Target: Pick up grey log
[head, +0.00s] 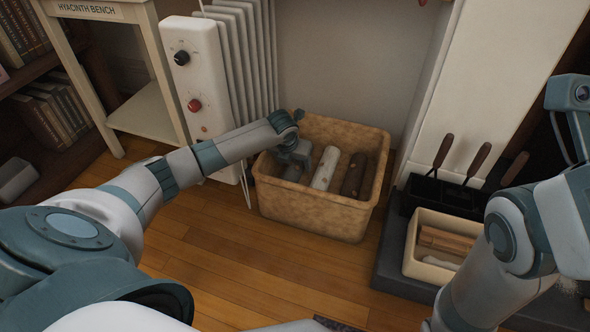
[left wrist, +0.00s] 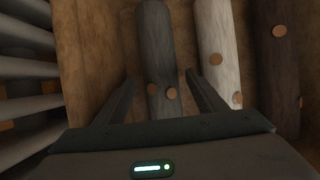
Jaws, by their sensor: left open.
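The grey log (left wrist: 157,60) is the leftmost log in the tan bin (head: 318,212). In the left wrist view it lies lengthwise between the two fingers of my left gripper (left wrist: 158,90). The fingers are open, one on each side of it, and whether they touch it cannot be told. In the head view my left gripper (head: 296,160) reaches down into the bin, and the grey log (head: 293,172) is mostly hidden behind it. A whitish log (head: 325,168) and a dark brown log (head: 354,175) lie to the right. My right gripper is out of view.
A white radiator (head: 238,60) stands close behind and left of the bin. A cream box (head: 437,246) with wood pieces and a black holder with handled tools (head: 450,192) stand on a dark slab at right. Wooden floor (head: 240,255) is clear in front.

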